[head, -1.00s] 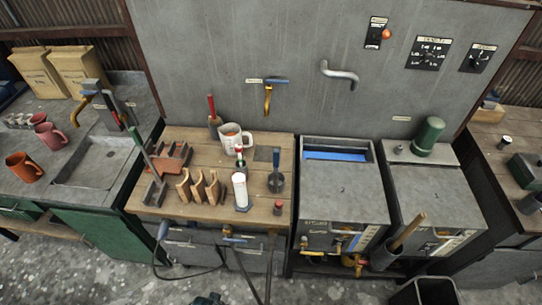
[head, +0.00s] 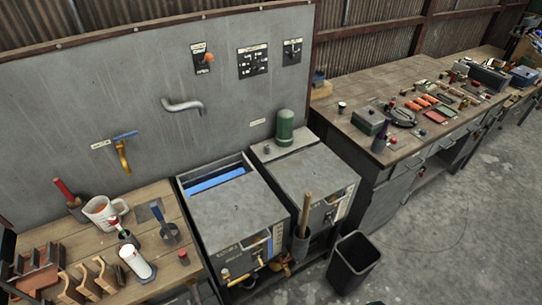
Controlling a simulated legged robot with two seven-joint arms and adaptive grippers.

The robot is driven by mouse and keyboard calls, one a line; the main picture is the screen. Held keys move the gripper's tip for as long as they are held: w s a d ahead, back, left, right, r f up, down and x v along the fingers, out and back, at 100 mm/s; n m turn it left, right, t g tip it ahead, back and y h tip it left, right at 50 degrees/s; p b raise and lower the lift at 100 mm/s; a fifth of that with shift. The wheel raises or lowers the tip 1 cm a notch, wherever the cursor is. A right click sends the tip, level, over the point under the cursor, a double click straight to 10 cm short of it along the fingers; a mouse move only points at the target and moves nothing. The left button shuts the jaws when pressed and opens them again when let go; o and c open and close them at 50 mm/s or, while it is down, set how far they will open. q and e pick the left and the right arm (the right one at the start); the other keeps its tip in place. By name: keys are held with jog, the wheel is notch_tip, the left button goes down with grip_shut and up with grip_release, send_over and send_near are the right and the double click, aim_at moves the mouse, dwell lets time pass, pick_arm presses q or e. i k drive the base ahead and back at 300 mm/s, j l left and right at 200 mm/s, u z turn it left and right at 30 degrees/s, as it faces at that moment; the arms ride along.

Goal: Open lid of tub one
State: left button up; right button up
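Two grey box-shaped tubs stand side by side against the metal back panel. The left tub (head: 240,220) has a flat grey lid (head: 238,213) on top, with an open strip at its back showing blue inside. The right tub (head: 312,190) has a closed grey top (head: 308,178); a green cylinder (head: 285,127) stands at its back. Labels are on the tub fronts, but they are too small to read, so I cannot tell which is tub one. Neither of my grippers is in view.
A wooden bench (head: 165,273) at the left holds a white mug (head: 103,212) and tools. A black bin (head: 353,262) stands on the floor in front of the right tub. A long bench (head: 352,98) with many items runs right. The floor at right is clear.

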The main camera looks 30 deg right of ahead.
aim_at(315, 168)
jog(key=z, duration=1.7)
